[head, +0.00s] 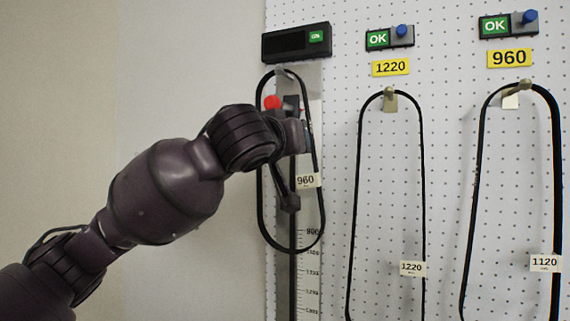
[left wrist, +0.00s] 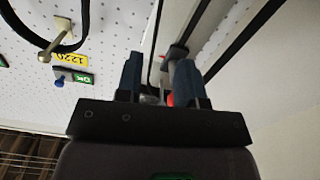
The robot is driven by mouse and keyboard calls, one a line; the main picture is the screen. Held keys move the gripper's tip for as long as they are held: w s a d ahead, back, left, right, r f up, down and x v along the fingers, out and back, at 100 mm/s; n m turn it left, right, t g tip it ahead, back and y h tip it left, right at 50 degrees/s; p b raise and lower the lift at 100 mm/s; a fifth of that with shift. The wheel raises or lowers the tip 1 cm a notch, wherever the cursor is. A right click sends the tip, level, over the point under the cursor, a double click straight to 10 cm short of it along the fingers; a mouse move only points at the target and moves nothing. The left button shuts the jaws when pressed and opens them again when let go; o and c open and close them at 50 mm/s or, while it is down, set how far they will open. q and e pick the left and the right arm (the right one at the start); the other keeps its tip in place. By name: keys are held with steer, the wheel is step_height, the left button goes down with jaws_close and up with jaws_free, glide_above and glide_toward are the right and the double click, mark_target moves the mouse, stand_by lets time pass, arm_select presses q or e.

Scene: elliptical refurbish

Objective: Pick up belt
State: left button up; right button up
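A thin black belt tagged 960 (head: 322,208) hangs in a long loop from a hook on the measuring stand at the left of the pegboard, in the head view. My left gripper (head: 303,120) is at the upper part of this loop, by its right strand, and its fingertips are hard to make out there. In the left wrist view the two fingers of my left gripper (left wrist: 159,75) are apart. A thin dark strand (left wrist: 155,42) shows in line with the gap between them; contact cannot be seen. My right gripper is in neither view.
A belt tagged 1220 (head: 423,190) hangs under a yellow 1220 sign (head: 390,67). A thicker belt tagged 1120 (head: 556,180) hangs under a yellow 960 sign (head: 509,58). The stand has a ruler (head: 311,275) and a red knob (head: 271,102). The plain wall at left is clear.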

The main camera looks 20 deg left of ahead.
mark_target(312, 138)
arm_select(q)
steer(key=w+p, duration=0.1)
steer(key=w, duration=0.2)
steer(key=w+p, duration=0.1)
steer(key=w, duration=0.2)
steer(key=w+r+p, duration=0.1)
steer(key=w, duration=0.3)
steer(key=shift+w+d, duration=0.1)
steer(key=shift+d, duration=0.2)
steer(key=shift+w, duration=0.35)
jaws_close()
